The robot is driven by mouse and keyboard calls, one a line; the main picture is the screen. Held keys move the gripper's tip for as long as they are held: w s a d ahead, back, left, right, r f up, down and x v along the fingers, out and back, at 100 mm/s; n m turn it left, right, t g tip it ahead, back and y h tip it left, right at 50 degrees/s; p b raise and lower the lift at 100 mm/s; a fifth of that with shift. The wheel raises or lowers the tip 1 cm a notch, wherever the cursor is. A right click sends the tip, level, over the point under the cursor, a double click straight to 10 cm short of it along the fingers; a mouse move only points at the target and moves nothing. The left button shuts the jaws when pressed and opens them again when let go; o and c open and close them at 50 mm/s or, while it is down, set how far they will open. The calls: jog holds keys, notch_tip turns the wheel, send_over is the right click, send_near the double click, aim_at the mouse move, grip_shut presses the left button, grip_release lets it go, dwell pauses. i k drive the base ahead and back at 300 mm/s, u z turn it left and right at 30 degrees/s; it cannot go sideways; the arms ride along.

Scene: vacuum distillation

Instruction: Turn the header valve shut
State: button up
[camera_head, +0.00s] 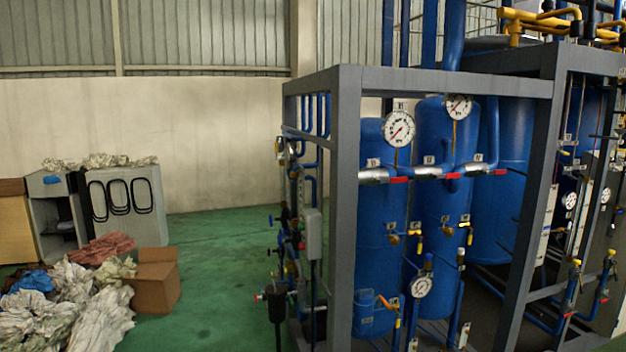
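All three red handles look roughly in line with the pipe. White tags hang by the valves, but their lettering is too small to read surely. I cannot tell which one is the header valve. My gripper is not in view.
The grey frame post (345,210) stands left of the tanks. Pressure gauges (398,128) sit above the pipe. Valves and thin pipes stick out at the frame's left side (290,240). A cardboard box (153,281) and crumpled sacks (65,305) lie at the left. Green floor (215,250) between is clear.

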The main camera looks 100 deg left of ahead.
aim_at(394, 179)
jog(key=u, duration=0.25)
jog(key=k, duration=0.7)
jog(key=u, duration=1.35)
jog(key=i, duration=0.75)
jog(key=u, duration=1.15)
jog(key=i, duration=0.95)
jog(key=u, duration=1.25)
